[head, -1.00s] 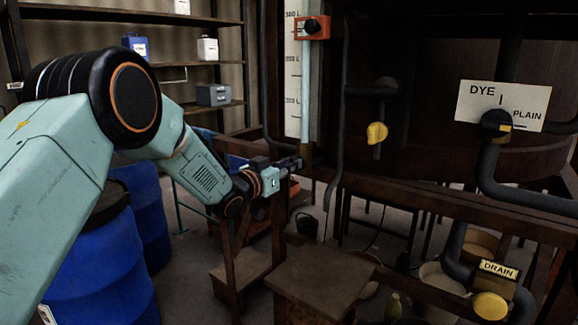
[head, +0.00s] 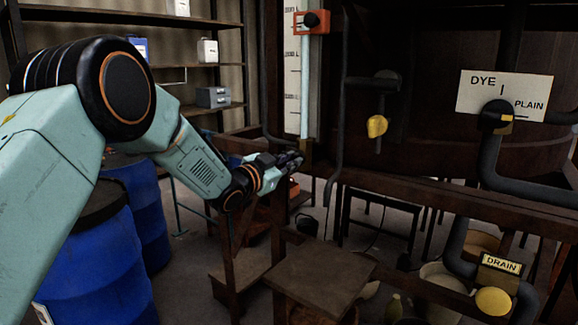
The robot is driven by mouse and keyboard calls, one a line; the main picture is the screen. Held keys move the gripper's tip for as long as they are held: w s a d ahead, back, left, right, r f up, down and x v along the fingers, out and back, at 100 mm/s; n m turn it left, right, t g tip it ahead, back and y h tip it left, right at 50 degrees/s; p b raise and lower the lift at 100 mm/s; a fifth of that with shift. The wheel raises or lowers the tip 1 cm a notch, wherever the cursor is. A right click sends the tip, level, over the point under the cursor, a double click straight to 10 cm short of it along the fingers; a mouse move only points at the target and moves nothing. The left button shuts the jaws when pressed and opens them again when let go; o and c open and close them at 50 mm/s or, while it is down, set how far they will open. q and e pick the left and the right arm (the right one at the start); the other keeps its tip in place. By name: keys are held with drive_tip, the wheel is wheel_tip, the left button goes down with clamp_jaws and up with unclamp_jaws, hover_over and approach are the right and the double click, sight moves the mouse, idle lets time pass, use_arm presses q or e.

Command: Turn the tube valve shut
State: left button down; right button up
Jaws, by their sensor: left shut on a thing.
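The clear sight tube (head: 305,90) runs upright beside a white scale board with litre marks. A small brownish fitting, the tube valve (head: 306,146), is at its foot. My left gripper (head: 296,159) reaches in from the left to the foot of the tube, and its fingers are shut on the tube valve's handle. The fingers hide the handle, so its angle cannot be read. My right gripper is not in view.
An orange slider (head: 312,22) with a black knob sits high on the scale. Yellow-handled valves hang right, by the DYE/PLAIN plate (head: 503,95) and DRAIN sign (head: 501,263). A wooden rail (head: 450,187) crosses below the vat. Blue drums (head: 95,265) stand left.

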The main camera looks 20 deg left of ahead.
use_arm(q)
drive_tip(key=shift+d+f+m+b, duration=0.1)
drive_tip(key=shift+f+m+b, duration=0.05)
drive_tip(key=shift+m+b, duration=5.15)
drive_tip(key=shift+m+p, duration=1)
drive_tip(key=shift+m, duration=0.1)
drive_tip(key=c, duration=1.3)
unclamp_jaws()
drive_tip(key=shift+c, duration=0.2)
drive_tip(key=shift+s, duration=0.15)
